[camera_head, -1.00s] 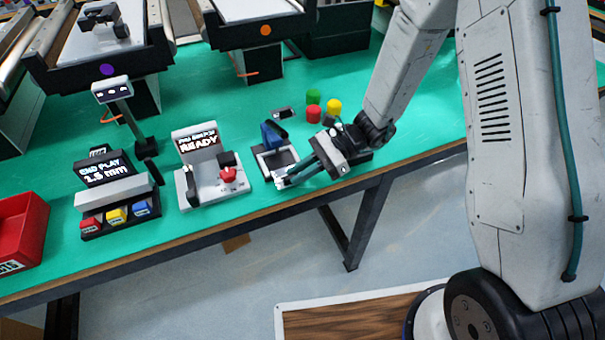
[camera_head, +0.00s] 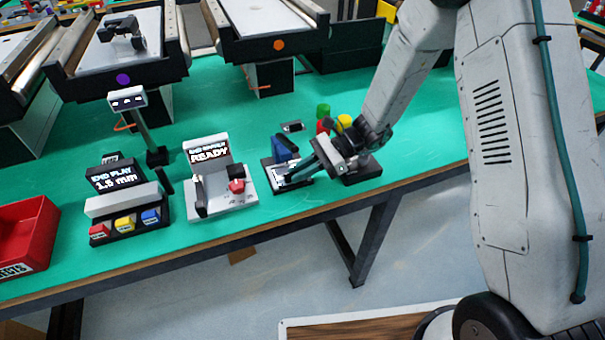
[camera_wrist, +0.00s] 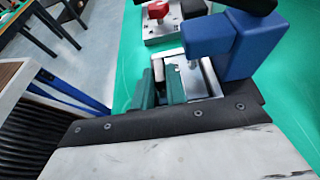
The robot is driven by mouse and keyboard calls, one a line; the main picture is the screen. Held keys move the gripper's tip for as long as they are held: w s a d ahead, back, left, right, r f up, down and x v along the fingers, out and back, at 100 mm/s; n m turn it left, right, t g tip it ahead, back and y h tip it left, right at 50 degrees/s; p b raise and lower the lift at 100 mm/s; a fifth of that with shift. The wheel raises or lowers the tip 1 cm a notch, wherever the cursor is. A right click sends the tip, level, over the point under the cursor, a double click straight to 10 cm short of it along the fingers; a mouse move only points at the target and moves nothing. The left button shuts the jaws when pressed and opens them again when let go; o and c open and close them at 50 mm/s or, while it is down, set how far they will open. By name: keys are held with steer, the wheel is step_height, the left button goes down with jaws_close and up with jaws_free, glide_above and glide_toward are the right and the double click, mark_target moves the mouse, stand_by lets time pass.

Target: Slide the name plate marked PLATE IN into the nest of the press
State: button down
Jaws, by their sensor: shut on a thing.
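The press has a blue upper body (camera_head: 284,148) and a dark base, and stands near the front edge of the green table. In the wrist view its blue arm (camera_wrist: 240,45) overhangs a pale metal bed. My gripper (camera_head: 289,179) reaches in low from the right, its fingertips at the front of the press. In the wrist view its two dark green fingers (camera_wrist: 160,85) are close together, shut on a small pale plate (camera_wrist: 158,70) at the bed's left side. The plate is mostly hidden by the fingers. Its marking and its fit with the nest cannot be read.
Left of the press stands a grey station with a READY screen (camera_head: 209,152) and a red button (camera_head: 237,186). Red, green and yellow cylinders (camera_head: 344,121) stand behind my gripper.

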steer(key=shift+w, duration=0.1)
stand_by(0.3)
steer(key=c, duration=1.3)
jaws_free()
steer(key=shift+c, duration=0.2)
steer(key=v, duration=0.6)
steer(key=shift+w+d+r, duration=0.1)
steer(key=shift+w+d, duration=0.05)
steer(key=shift+d+r, duration=0.2)
steer(key=shift+d, duration=0.6)
